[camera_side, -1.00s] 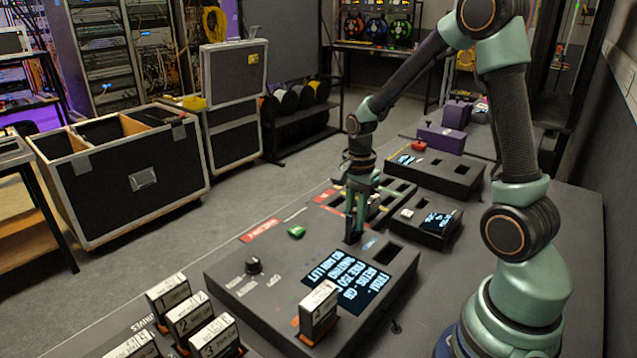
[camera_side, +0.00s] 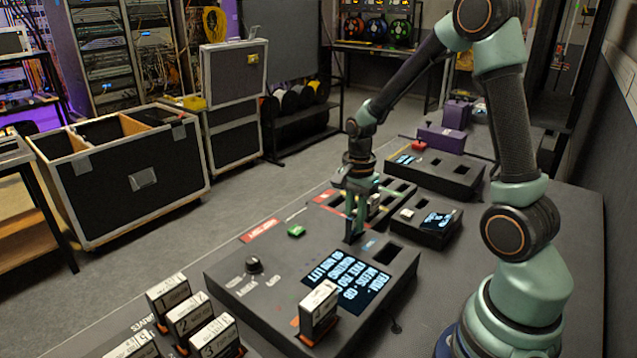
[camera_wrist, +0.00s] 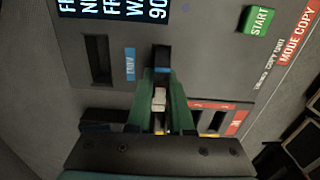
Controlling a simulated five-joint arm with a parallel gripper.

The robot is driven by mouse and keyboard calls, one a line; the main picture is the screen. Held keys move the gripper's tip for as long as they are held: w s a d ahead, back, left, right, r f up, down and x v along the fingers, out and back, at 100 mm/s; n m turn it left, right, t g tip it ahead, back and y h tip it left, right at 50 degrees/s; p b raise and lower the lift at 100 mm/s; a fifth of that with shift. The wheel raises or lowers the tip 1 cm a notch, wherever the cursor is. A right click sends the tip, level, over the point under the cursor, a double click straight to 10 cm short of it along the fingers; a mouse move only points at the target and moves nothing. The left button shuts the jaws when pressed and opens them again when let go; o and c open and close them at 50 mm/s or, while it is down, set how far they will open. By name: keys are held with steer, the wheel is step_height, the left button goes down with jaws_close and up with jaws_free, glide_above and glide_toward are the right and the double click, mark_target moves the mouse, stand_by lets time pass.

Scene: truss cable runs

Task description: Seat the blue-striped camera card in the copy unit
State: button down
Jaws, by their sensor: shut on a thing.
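The copy unit (camera_side: 235,285) is a dark box with a lit blue-text screen, a knob and a green START button (camera_wrist: 259,20). My gripper (camera_side: 354,228) points down at the unit's far edge, behind the screen. In the wrist view my gripper (camera_wrist: 162,74) is shut on a dark card (camera_wrist: 162,54) with a blue stripe across it. The card's lower end is at the unit's top, level with a slot position; I cannot tell how deep it sits. An empty slot (camera_wrist: 100,60) lies to its left, beside a small blue label.
A white-labelled card (camera_side: 319,308) stands in the unit's near side. Several numbered cards (camera_side: 190,317) stand at the lower left. Behind my gripper are a red-edged slotted rack (camera_side: 335,197), a small unit with a screen (camera_side: 432,222) and a longer slotted box (camera_side: 450,175).

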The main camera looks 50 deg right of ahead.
steer(key=shift+f, duration=0.35)
stand_by(0.4)
steer(key=c, duration=0.7)
jaws_free()
steer(key=shift+c, duration=0.2)
steer(key=shift+o, duration=0.3)
steer(key=shift+o, duration=1.3)
steer(key=shift+r, duration=3.8)
